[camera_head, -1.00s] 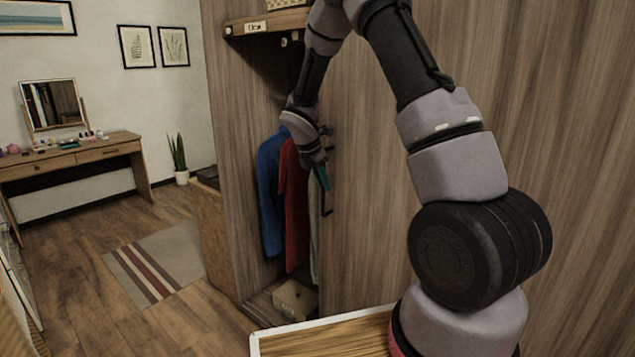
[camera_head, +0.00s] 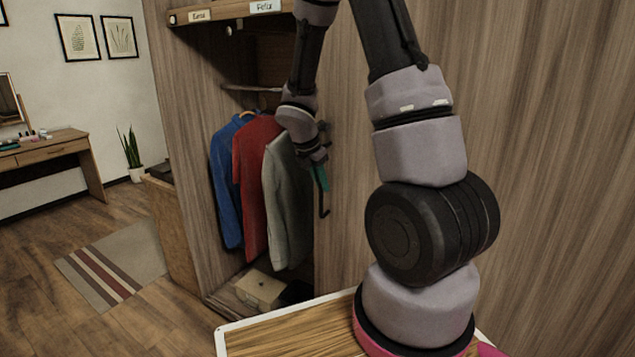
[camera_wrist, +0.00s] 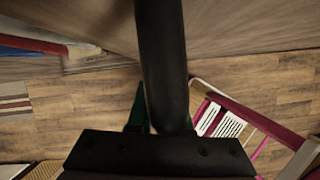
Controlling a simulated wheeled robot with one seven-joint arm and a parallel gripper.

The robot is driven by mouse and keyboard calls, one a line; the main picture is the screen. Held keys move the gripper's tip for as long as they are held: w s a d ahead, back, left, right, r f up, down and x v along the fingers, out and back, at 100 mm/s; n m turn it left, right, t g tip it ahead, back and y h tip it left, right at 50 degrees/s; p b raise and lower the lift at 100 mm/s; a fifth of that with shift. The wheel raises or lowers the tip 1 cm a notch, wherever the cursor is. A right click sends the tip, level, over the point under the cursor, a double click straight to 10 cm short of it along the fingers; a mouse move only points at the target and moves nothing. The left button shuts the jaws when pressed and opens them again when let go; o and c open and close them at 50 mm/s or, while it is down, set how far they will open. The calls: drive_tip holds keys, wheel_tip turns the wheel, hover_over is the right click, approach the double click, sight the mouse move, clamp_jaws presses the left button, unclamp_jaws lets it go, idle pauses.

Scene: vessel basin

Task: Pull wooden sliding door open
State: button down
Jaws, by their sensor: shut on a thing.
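The wooden sliding door (camera_head: 440,70) is the large wood-grain panel filling the right half of the head view. Its left edge stands beside the wardrobe opening, which is partly open. A dark vertical handle (camera_head: 323,200) sits near that edge. My gripper (camera_head: 322,178), with green fingers, is shut on the handle. In the wrist view the dark handle bar (camera_wrist: 163,65) runs between the green fingers (camera_wrist: 165,110), and the door surface (camera_wrist: 240,25) lies along the top.
Blue (camera_head: 228,180), red (camera_head: 252,185) and grey (camera_head: 288,200) garments hang in the opening. A box (camera_head: 260,288) lies on the wardrobe floor. A labelled shelf (camera_head: 225,13) is above. A striped rug (camera_head: 110,265) and open floor lie left, with a desk (camera_head: 50,150) beyond.

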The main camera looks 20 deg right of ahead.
drive_tip(key=c, duration=0.8)
unclamp_jaws()
drive_tip(key=shift+c, duration=0.2)
drive_tip(key=v, duration=1)
drive_tip(key=shift+a+r, duration=0.2)
drive_tip(key=shift+r, duration=0.15)
drive_tip(key=shift+s, duration=0.1)
